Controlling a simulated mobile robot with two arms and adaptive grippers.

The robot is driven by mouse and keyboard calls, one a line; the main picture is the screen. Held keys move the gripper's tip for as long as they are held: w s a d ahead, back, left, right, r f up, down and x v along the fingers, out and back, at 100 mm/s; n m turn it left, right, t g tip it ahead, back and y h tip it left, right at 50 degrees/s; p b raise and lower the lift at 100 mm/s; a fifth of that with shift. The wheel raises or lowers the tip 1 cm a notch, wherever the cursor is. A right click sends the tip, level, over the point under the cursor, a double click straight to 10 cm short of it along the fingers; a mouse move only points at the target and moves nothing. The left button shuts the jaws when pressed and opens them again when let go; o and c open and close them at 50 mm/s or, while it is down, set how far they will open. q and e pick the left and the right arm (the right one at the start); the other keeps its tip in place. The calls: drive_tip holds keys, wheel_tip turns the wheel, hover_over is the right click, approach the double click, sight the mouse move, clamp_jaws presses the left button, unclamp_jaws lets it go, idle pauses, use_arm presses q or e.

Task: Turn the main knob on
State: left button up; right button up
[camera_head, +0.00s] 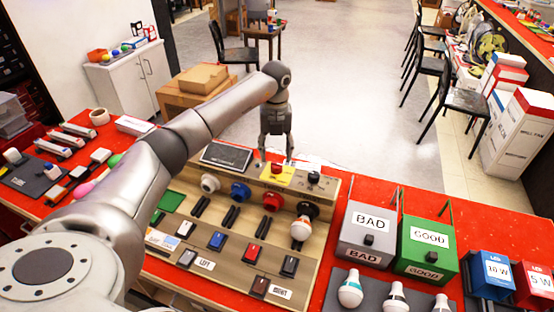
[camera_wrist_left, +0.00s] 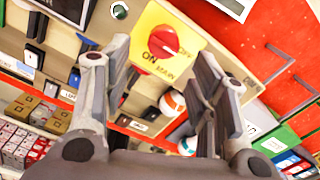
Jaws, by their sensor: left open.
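The main knob (camera_head: 278,168) is red and round on a yellow plate (camera_head: 290,179) at the back of the wooden test board (camera_head: 213,192). In the left wrist view the red knob (camera_wrist_left: 162,40) lies between the lettering ON, OFF and MAIN on the yellow plate (camera_wrist_left: 192,62). I cannot tell for certain which way it points. My left gripper (camera_head: 276,158) is over the plate, pointing down, its fingers spread around the knob area. In the left wrist view the gripper (camera_wrist_left: 160,66) is open and empty, with the knob ahead between and beyond the fingers. My right gripper is not in view.
A dark screen (camera_head: 227,156) sits left of the knob and a small black knob (camera_head: 314,177) right of it. Colored sockets, one holding a bulb (camera_head: 300,230), and several switches stand nearer. BAD (camera_head: 368,235) and GOOD (camera_head: 427,248) boxes stand to the right.

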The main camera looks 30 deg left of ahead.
sight(277, 165)
use_arm(q)
wheel_tip(277, 165, down, 3)
drive_tip(key=shift+w+f+p, duration=0.15)
drive_tip(key=shift+p, duration=0.2)
wheel_tip(277, 165, down, 2)
drive_tip(key=shift+f, duration=0.2)
drive_tip(key=shift+w, duration=0.1)
drive_tip(key=c, duration=1)
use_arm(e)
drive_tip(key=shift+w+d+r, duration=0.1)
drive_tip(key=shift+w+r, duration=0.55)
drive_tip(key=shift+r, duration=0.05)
